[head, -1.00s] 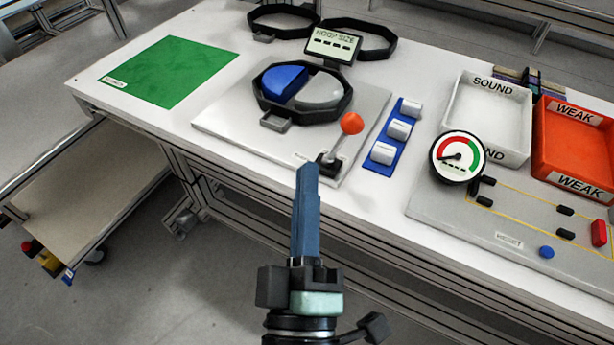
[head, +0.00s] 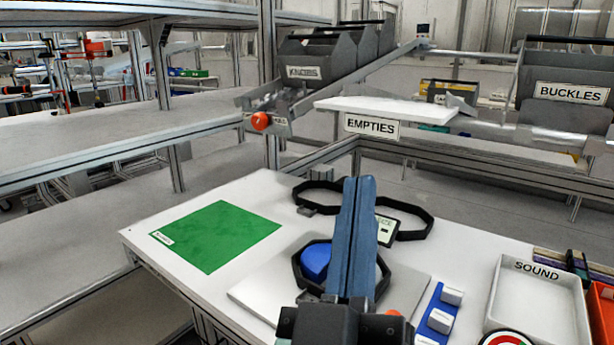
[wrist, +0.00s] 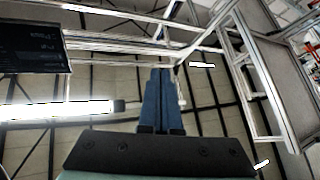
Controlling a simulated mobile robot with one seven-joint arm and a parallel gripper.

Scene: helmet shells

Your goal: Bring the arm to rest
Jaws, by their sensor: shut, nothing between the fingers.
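My gripper (head: 358,183) is raised over the workbench in the head view, its blue fingers pointing up and pressed together with nothing between them. It hides part of the black octagonal frame (head: 384,285) with the blue piece (head: 316,261) inside, and part of the small display (head: 387,230). In the wrist view my gripper (wrist: 161,72) points up at the ceiling beams, with the fingers together and nothing near the tips.
A green mat (head: 216,236) lies on the bench (head: 150,215) at left. Black hoops (head: 415,233) lie behind the gripper. The white SOUND tray (head: 538,308) and blue strip (head: 440,317) are at right.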

